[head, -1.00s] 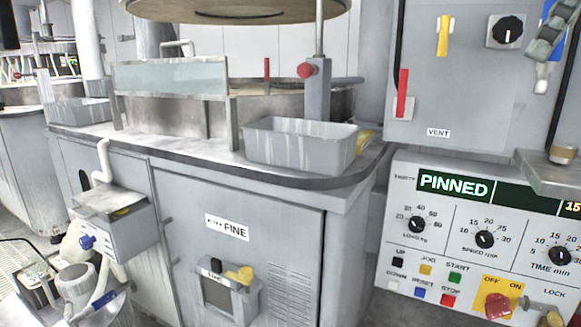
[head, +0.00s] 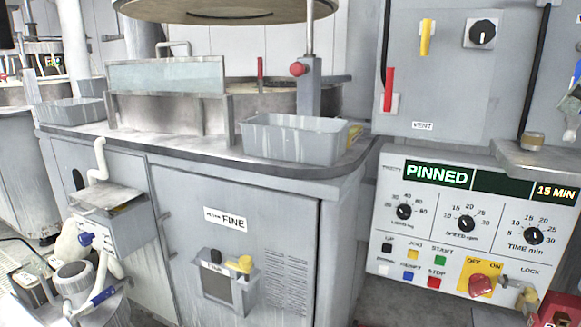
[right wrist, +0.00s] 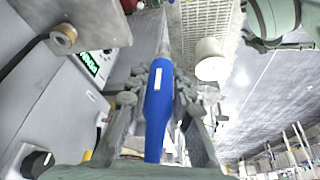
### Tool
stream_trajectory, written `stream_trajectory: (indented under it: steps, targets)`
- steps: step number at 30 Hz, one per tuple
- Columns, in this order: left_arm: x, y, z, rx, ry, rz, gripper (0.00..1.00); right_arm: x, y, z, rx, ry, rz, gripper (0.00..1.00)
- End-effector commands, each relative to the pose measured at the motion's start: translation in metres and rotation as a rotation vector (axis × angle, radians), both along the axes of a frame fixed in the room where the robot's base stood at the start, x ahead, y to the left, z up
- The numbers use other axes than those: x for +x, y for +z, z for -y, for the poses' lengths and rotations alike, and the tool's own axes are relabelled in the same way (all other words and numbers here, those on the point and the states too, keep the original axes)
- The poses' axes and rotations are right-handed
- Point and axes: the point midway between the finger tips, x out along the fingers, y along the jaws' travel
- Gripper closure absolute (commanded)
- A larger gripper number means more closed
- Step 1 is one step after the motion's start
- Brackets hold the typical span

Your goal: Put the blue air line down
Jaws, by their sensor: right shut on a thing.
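The blue air line (right wrist: 158,105) shows in the right wrist view as a blue handle with a pale label, standing lengthwise between my fingers. My right gripper (right wrist: 158,86) is shut on it, with grey-green fingers on both sides. In the head view my right gripper (head: 571,108) shows only in part at the right edge, in front of the grey cabinet; a small bit of blue shows there. My left gripper is not seen in either view.
A control panel (head: 400,262) reading PINNED stands at the right, with a metal ledge (head: 545,160) above its right end. A grey tray (head: 290,140) sits on the FINE machine's rim.

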Motion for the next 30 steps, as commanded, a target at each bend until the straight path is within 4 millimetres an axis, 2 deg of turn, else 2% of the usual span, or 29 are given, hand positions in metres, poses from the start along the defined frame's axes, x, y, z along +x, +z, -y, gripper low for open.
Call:
stream_trajectory:
  steps: [3, 6, 12, 15, 21, 28, 30]
  targets:
    - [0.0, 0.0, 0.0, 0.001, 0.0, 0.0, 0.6, -0.006, -0.042, 0.031, 0.012, -0.026, -0.001, 1.0]
    - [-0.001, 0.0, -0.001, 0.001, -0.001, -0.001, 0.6, -0.011, -0.082, 0.051, 0.013, -0.054, -0.001, 1.0]
    - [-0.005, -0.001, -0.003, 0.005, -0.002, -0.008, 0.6, -0.022, -0.159, 0.067, 0.005, -0.112, -0.004, 1.0]
    - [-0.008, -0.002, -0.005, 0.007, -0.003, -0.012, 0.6, -0.027, -0.189, 0.067, 0.003, -0.138, -0.004, 1.0]
    - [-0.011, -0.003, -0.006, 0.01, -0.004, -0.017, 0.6, -0.033, -0.237, 0.059, 0.001, -0.183, -0.003, 1.0]
    - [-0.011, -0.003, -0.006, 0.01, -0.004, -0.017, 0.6, -0.039, -0.282, 0.04, 0.001, -0.236, -0.002, 1.0]
    - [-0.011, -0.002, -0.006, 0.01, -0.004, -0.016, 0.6, -0.035, -0.284, 0.033, -0.002, -0.236, 0.004, 1.0]
